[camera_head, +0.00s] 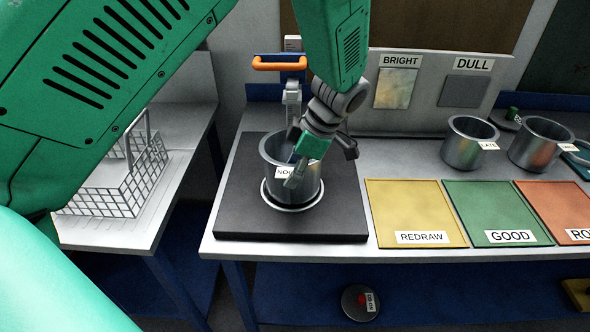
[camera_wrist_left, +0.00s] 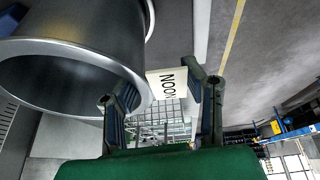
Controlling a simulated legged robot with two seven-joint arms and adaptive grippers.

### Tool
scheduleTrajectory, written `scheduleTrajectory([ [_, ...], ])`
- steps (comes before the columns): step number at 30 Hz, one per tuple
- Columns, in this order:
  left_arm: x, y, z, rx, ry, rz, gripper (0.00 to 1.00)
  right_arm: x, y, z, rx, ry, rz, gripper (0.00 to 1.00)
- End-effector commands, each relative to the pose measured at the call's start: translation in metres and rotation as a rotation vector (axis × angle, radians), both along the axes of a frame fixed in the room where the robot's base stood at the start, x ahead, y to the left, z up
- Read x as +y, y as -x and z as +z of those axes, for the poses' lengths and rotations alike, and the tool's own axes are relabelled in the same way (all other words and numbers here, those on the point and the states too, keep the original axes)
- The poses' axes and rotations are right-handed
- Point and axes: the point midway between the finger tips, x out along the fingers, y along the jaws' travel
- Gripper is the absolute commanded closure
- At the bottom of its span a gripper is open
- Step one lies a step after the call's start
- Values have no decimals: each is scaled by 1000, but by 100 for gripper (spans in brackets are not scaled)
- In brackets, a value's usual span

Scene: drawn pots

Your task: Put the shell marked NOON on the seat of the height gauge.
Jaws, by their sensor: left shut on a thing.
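The metal shell marked NOON (camera_head: 308,178) stands upright, open end up, over the round silver seat (camera_head: 270,200) of the height gauge, on its dark base plate (camera_head: 237,205). The seat's rim shows around its foot; I cannot tell whether it rests there or hangs just above. My left gripper (camera_head: 297,172) reaches down at the shell's near side and is shut on it by its label, part of which the fingers hide. In the left wrist view the shell (camera_wrist_left: 80,70) is at the left, and the label reads NOON between the fingers (camera_wrist_left: 165,100). My right gripper is out of view.
The gauge's column and orange handle (camera_head: 280,63) rise behind the shell. Yellow REDRAW (camera_head: 415,205), green GOOD (camera_head: 490,205) and orange (camera_head: 560,200) mats lie to the right. Two more shells, one marked LATE (camera_head: 462,150) and another (camera_head: 533,150), stand behind them. A wire basket (camera_head: 110,190) is at left.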

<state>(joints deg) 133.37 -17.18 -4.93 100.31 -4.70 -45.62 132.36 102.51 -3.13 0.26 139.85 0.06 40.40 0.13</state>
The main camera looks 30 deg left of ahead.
Motion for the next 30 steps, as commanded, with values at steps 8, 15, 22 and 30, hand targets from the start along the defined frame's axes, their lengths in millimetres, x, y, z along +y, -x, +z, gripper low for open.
scheduleTrajectory([
  [8,0,0,0,-1,-1,1,100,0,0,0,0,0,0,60],
  [15,-1,0,-5,0,-1,1,100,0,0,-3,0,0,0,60],
  [22,0,0,-9,0,-1,0,100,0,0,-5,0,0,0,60],
  [30,0,0,-9,0,-1,0,38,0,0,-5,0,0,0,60],
])
